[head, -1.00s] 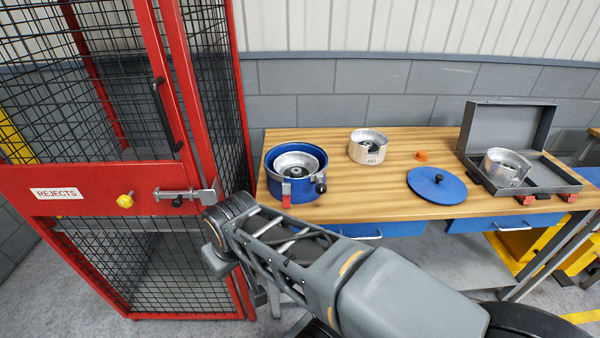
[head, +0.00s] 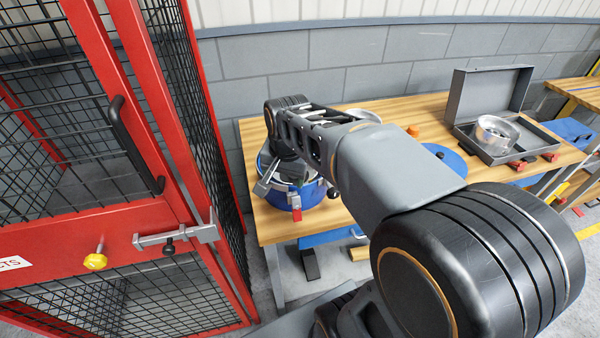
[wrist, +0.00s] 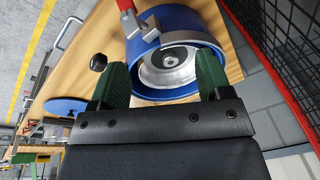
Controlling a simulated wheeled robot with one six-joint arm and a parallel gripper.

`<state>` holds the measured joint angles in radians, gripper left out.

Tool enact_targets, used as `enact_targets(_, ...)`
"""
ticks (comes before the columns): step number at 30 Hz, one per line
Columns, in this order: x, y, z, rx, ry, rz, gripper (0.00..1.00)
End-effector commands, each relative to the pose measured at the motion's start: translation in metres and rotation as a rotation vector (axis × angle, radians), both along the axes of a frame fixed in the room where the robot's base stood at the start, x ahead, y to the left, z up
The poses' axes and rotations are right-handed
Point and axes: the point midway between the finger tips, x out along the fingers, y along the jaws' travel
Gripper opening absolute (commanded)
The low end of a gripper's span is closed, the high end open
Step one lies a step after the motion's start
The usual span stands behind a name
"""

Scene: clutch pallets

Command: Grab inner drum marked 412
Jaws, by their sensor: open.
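A blue round tub (head: 321,193) stands at the left end of the wooden bench, largely covered by my arm. In the wrist view the tub (wrist: 197,22) holds a silver inner drum (wrist: 186,78); no number is readable on it. My gripper (wrist: 163,80) is open and empty, its green fingers spread over the near side of the tub and drum. I cannot tell whether they touch. In the head view my gripper (head: 285,183) is over the tub. A second silver drum (head: 363,115) is mostly hidden behind my arm. A third drum (head: 497,133) sits in the open grey case.
The grey case (head: 490,92) stands open at the right of the bench (head: 250,150). A blue lid (head: 445,157) and a small orange piece (head: 413,130) lie between. A red mesh cage (head: 165,90) stands close on the left. A clasp (wrist: 140,28) sticks out from the tub.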

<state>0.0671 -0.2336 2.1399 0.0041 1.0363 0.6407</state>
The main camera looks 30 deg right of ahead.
Motion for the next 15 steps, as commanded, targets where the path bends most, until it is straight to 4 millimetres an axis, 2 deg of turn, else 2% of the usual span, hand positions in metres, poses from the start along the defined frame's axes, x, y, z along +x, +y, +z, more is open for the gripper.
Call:
enact_targets(1,0.02,-0.009,0.007,0.025,0.029,-0.145,0.71)
enact_targets(6,0.077,-0.041,0.014,0.091,0.098,-0.646,0.71)
enact_targets(10,0.107,-0.061,0.01,0.115,0.135,-0.941,0.71)
enact_targets(15,0.129,-0.076,0.003,0.129,0.159,-1.174,0.71)
